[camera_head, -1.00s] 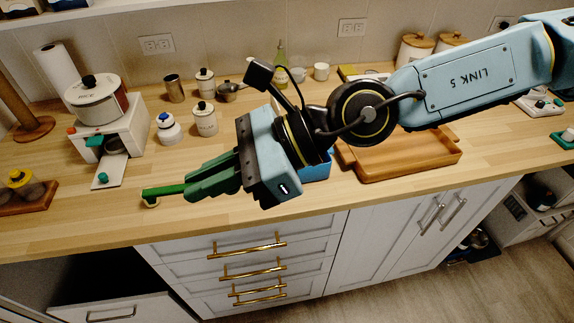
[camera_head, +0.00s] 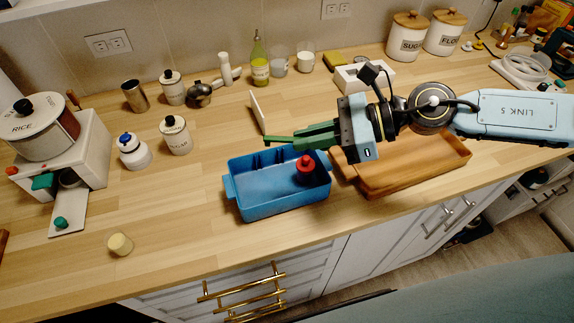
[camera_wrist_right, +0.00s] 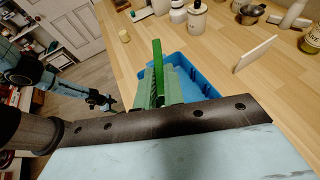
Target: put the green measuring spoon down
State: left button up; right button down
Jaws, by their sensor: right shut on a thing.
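The green measuring spoon (camera_head: 281,139) shows as a thin green strip sticking out to the left of my right gripper (camera_head: 312,136). My right gripper is shut on it and holds it in the air by the far edge of the blue bin (camera_head: 262,208). In the right wrist view the spoon (camera_wrist_right: 158,58) points away from the green fingers (camera_wrist_right: 157,92), with the blue bin below. The part between the fingers is hidden. My left gripper (camera_wrist_right: 103,103) shows small at the left of the right wrist view; its fingers are too unclear to read.
A red-knobbed item (camera_head: 305,168) sits in the blue bin. A wooden tray (camera_head: 415,170) is right of it, and an upright white board (camera_head: 258,112) stands behind. A small yellow cylinder (camera_head: 120,244) stands front left. The counter between cylinder and bin is clear.

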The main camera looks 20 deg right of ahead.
jog(key=f, duration=0.2)
jog(key=f+b, duration=0.1)
jog(key=f, duration=0.2)
jog(key=f+b, duration=0.1)
jog(key=f, duration=0.2)
jog(key=shift+s+f, duration=0.2)
jog(key=shift+s, duration=0.05)
jog(key=shift+f+b, duration=0.35)
jog(key=shift+b, duration=0.15)
jog(key=shift+f, duration=0.25)
jog(key=c, duration=1.5)
grip_release()
pick_arm(q)
jog(key=shift+g, duration=0.3)
jog(key=s+f, duration=0.3)
jog(key=f, duration=0.1)
jog(key=shift+s, duration=0.15)
jog(key=shift+r, duration=0.1)
pick_arm(e)
jog(key=shift+r, duration=0.1)
